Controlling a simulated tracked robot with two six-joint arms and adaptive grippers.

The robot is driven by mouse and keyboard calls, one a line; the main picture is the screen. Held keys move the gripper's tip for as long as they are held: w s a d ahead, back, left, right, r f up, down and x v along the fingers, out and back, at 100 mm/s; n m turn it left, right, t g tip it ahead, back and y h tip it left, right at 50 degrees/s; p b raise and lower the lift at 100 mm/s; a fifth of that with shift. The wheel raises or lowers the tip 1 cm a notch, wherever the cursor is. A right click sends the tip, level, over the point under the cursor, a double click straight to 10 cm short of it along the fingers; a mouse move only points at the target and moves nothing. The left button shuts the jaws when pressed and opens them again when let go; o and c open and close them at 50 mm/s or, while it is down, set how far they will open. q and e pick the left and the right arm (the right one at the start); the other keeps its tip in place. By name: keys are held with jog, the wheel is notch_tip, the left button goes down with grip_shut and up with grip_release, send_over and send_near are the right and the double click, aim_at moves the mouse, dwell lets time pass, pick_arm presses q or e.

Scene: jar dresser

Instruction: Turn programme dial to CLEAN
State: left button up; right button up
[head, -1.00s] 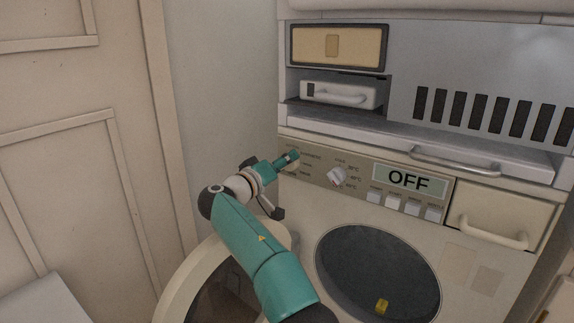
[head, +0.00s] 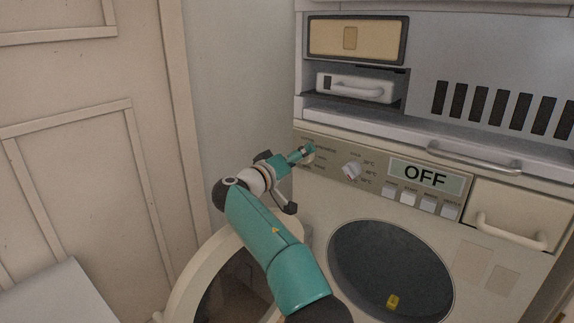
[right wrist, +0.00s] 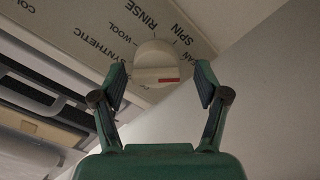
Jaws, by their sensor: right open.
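The programme dial (right wrist: 155,62) is a pale round knob with a red mark on its face, in the right wrist view. Labels around it include SYNTHETIC, WOOL, RINSE and SPIN; one label by the right finger is partly covered. My right gripper (right wrist: 160,80) is open, with one finger on each side of the dial and gaps to it visible. In the head view my right gripper (head: 305,153) is at the left end of the control panel and largely hides the dial. The display (head: 426,178) reads OFF. My left gripper is out of view.
A second knob (head: 351,170) and several push buttons (head: 409,198) are right of the dial. The round door (head: 187,296) stands open under my arm. A yellow item (head: 392,301) lies in the drum opening (head: 385,260). A wall is close on the left.

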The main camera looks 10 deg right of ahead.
jog(key=v, duration=1.2)
jog(key=shift+f, duration=0.1)
